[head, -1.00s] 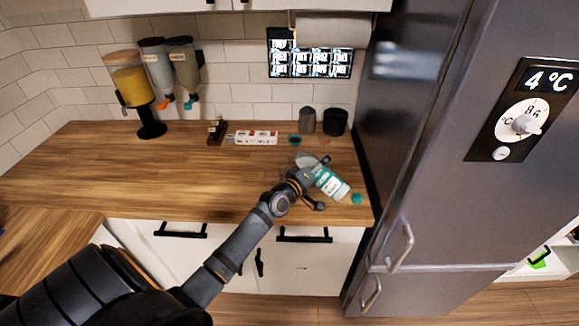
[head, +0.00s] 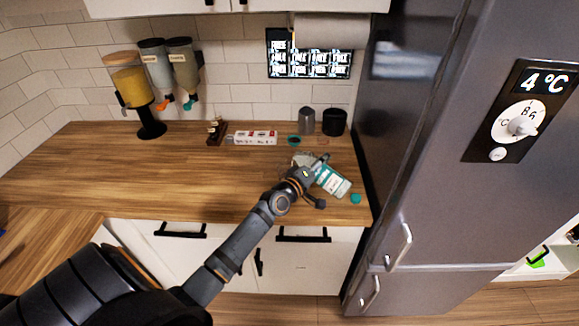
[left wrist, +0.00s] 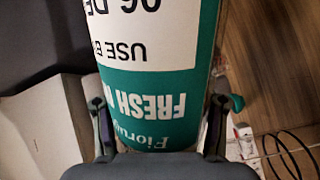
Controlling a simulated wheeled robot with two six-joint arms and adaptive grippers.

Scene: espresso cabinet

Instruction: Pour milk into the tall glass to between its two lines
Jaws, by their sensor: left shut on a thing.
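The milk bottle (head: 334,182), white with a teal label, is steeply tilted over the right end of the counter. It fills the middle of the left wrist view (left wrist: 150,75), where the label reads "FRESH". My left gripper (head: 315,182) is shut on it, with a finger on each side in the left wrist view (left wrist: 158,120). A pale, clear shape (head: 302,158) just behind the gripper may be the tall glass. It is mostly hidden, and its lines and milk level cannot be made out. My right gripper is not in view.
A teal cap (head: 356,198) lies near the counter's front right edge. A white-and-red box (head: 254,137), a grey canister (head: 307,121) and a black canister (head: 334,122) stand at the back. The fridge (head: 440,150) bounds the right. The counter's left and middle (head: 150,175) are clear.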

